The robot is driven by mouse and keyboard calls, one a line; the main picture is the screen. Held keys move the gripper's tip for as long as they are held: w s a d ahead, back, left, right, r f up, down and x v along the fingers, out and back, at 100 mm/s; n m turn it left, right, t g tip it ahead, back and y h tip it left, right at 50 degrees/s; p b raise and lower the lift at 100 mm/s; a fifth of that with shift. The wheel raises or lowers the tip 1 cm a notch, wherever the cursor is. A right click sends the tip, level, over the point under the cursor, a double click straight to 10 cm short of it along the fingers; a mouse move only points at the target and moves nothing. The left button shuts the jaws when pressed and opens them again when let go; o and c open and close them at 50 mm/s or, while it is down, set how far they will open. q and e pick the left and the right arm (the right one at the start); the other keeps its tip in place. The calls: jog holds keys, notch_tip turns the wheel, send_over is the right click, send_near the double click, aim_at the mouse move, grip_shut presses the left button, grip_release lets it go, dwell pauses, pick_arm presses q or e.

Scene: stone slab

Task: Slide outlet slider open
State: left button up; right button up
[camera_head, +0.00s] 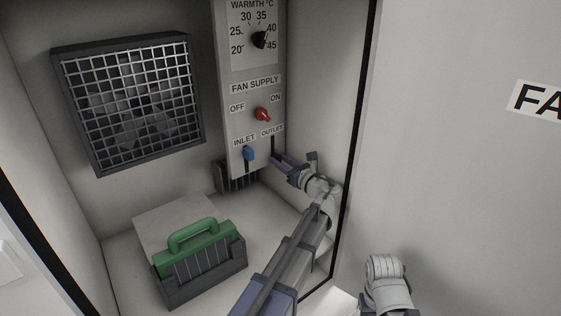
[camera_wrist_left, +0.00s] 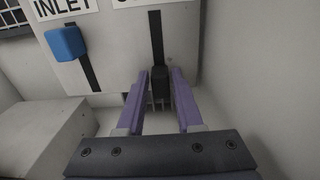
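The control panel (camera_head: 235,110) carries INLET and OUTLET labels above two upright slots. The outlet slot (camera_head: 273,143) also shows in the left wrist view (camera_wrist_left: 156,38). At its lower end is a dark block (camera_wrist_left: 160,84), which looks like the outlet slider. My left gripper (camera_head: 273,159) is at the lower end of this slot. In the left wrist view its purple fingers (camera_wrist_left: 157,72) are apart, one on each side of the dark block. I cannot tell if either finger touches it. In the head view the gripper hides the block.
The blue inlet slider (camera_head: 249,154) sits at the top of its slot, left of the outlet. Above are a red fan switch (camera_head: 262,114) and a black warmth dial (camera_head: 259,40). A side wall (camera_head: 325,110) is close on the right.

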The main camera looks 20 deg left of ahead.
pick_arm(q)
grip_shut()
dwell(1.0)
